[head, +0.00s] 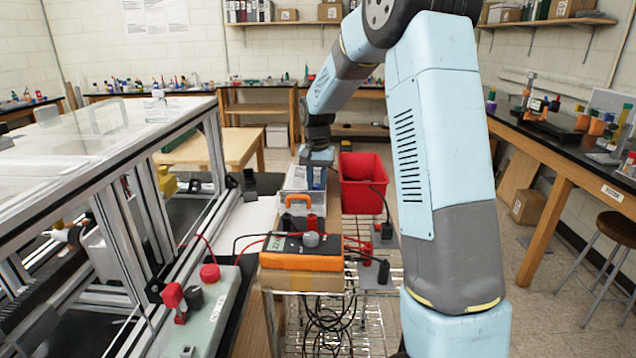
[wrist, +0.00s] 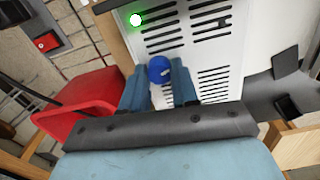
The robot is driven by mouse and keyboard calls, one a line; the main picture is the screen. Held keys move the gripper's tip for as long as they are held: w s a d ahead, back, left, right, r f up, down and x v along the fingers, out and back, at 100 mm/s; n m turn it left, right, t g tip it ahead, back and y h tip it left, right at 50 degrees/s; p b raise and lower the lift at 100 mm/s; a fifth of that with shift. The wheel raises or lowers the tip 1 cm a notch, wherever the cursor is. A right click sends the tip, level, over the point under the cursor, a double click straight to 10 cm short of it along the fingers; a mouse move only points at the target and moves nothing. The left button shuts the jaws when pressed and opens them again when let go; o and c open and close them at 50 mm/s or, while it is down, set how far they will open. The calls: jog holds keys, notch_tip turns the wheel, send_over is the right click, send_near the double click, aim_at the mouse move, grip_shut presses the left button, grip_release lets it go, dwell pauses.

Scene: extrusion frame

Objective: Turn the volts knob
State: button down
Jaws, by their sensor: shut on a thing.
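In the wrist view a round blue knob (wrist: 159,70) stands on a white panel with dark vent slots (wrist: 208,50). My gripper (wrist: 158,80) has its two blue fingers on either side of the knob, shut on it. A green light (wrist: 136,20) glows on the same panel. No volts label is legible. In the head view my gripper (head: 317,166) reaches down at a pale box (head: 297,180) behind the orange meter; the knob is hidden there.
A red bin (head: 364,196) stands right beside the pale box and also shows in the wrist view (wrist: 85,103). An orange meter (head: 302,254) with leads sits in front on a wire cart. An extrusion frame (head: 212,140) stands left. Open floor (head: 545,290) lies to the right.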

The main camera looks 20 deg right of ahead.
aim_at(317, 185)
jog(key=c, duration=0.8)
grip_release()
jog(key=shift+c, duration=0.2)
notch_tip(317, 185, up, 14)
jog(key=shift+f, duration=0.15)
